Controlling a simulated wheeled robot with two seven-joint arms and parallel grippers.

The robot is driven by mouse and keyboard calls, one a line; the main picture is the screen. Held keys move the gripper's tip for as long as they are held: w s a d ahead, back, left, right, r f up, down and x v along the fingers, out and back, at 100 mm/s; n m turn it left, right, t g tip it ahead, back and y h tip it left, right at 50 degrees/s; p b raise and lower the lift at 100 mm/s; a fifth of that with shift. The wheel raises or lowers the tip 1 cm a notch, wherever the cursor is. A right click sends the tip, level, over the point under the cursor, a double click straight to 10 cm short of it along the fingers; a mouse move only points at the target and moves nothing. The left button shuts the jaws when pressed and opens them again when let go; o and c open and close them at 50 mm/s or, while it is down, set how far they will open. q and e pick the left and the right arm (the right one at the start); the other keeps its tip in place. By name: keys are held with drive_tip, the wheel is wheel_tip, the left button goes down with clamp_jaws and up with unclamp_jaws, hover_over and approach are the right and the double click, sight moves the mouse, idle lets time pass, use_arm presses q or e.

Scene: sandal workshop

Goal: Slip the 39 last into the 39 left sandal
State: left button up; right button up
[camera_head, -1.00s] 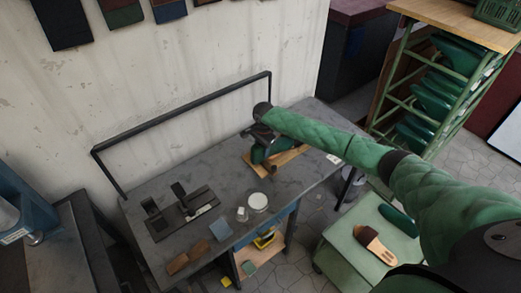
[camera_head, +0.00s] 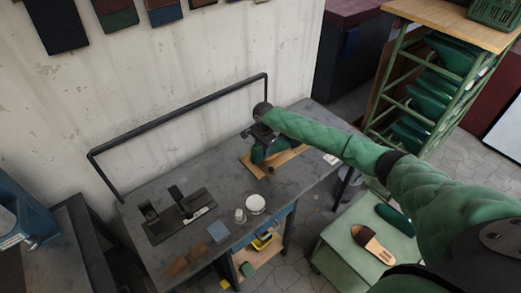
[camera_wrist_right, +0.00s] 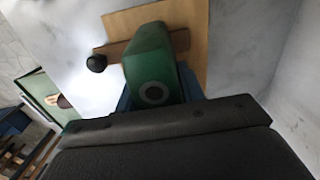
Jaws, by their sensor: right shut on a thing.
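My right gripper (camera_head: 260,137) is over the far part of the grey workbench, shut on a green last (camera_head: 257,153). In the right wrist view the held last (camera_wrist_right: 152,70) shows its end with a round dark-ringed hole. The last is above or against a wooden board (camera_head: 285,161); I cannot tell whether it touches. A brown sandal (camera_head: 373,244) with a dark strap lies on the green cart at the lower right, with another green last (camera_head: 394,219) beside it. Size marks are too small to read. My left gripper is not in view.
A brown bar with a black knob (camera_wrist_right: 97,63) lies across the board behind the last. A green rack (camera_head: 430,95) stands at the right.

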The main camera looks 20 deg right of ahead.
drive_tip(key=shift+w+d, duration=0.15)
drive_tip(key=shift+d, duration=0.25)
drive_tip(key=shift+w+d, duration=0.15)
drive_tip(key=shift+d, duration=0.2)
drive_tip(key=shift+w+d, duration=0.2)
drive_tip(key=shift+d, duration=0.3)
drive_tip(key=shift+w+d, duration=0.1)
drive_tip(key=shift+d, duration=0.1)
drive_tip(key=shift+w+d, duration=0.1)
drive_tip(key=shift+d, duration=0.15)
drive_tip(key=shift+w+d, duration=0.1)
drive_tip(key=shift+d, duration=0.1)
drive_tip(key=shift+w+d+f, duration=0.1)
drive_tip(key=shift+w+d, duration=0.1)
drive_tip(key=shift+d, duration=0.5)
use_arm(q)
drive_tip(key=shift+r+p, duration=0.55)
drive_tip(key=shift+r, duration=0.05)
use_arm(e)
drive_tip(key=shift+w+d, duration=0.2)
drive_tip(key=shift+d, duration=0.1)
